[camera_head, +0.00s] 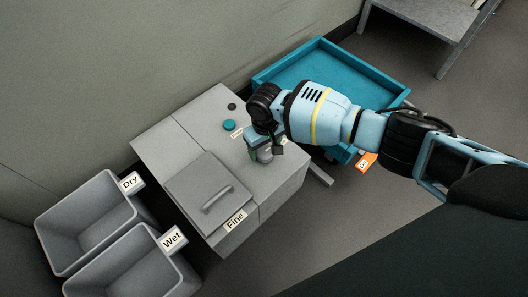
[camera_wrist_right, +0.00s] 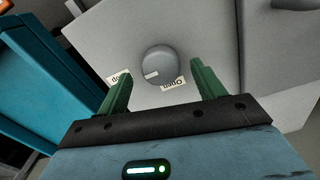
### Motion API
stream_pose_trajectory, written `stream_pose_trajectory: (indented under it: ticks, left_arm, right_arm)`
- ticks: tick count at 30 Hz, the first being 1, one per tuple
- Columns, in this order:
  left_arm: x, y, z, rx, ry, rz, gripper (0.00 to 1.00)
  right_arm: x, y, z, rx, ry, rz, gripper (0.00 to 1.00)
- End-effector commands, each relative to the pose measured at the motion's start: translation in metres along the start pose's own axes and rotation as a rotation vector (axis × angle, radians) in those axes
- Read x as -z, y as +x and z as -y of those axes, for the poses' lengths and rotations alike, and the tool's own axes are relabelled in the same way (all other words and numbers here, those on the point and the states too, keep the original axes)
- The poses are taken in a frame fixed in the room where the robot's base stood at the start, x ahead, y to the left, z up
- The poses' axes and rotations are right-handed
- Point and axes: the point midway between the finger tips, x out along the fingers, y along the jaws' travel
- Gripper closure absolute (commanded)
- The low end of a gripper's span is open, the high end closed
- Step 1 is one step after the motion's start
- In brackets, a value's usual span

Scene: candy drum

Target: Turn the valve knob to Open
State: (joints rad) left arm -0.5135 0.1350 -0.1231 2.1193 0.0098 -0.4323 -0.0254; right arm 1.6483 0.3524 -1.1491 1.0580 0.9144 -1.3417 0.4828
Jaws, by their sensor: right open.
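The round grey valve knob (camera_wrist_right: 160,65) shows in the right wrist view on the cabinet's grey top, with a pale pointer mark at its lower left. An upside-down "Open" label (camera_wrist_right: 174,83) lies at its lower right. Another label (camera_wrist_right: 120,77), partly hidden by a finger, lies at its lower left; the mark points roughly toward that side. My right gripper (camera_wrist_right: 163,84) is open, its green fingers to either side below the knob, with no visible grip. In the head view my right gripper (camera_head: 262,145) is over the cabinet top and largely hides the knob. My left gripper is out of view.
The grey cabinet (camera_head: 180,140) carries a teal button (camera_head: 229,125), a small dark knob (camera_head: 232,106) and a handled lid (camera_head: 205,190) by the "Fine" label. "Dry" (camera_head: 92,215) and "Wet" (camera_head: 140,262) bins stand left. A blue tray (camera_head: 330,62) lies behind my right arm.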

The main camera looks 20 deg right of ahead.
Motion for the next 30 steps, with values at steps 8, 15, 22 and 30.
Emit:
stream_pose_trajectory:
  ticks: [8, 15, 22, 30]
  left_arm:
    - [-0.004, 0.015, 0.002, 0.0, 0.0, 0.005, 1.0]
    - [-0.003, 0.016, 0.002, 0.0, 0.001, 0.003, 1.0]
    - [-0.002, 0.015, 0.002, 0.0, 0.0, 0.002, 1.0]
    - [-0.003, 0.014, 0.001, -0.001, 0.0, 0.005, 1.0]
  right_arm:
    - [0.0, 0.026, 0.0, 0.001, 0.0, 0.0, 0.32]
    - [0.001, 0.027, 0.0, 0.001, 0.0, -0.001, 0.32]
    - [0.001, 0.027, 0.0, 0.001, 0.0, -0.001, 0.54]
    - [0.0, 0.027, 0.0, 0.001, -0.001, -0.001, 0.76]
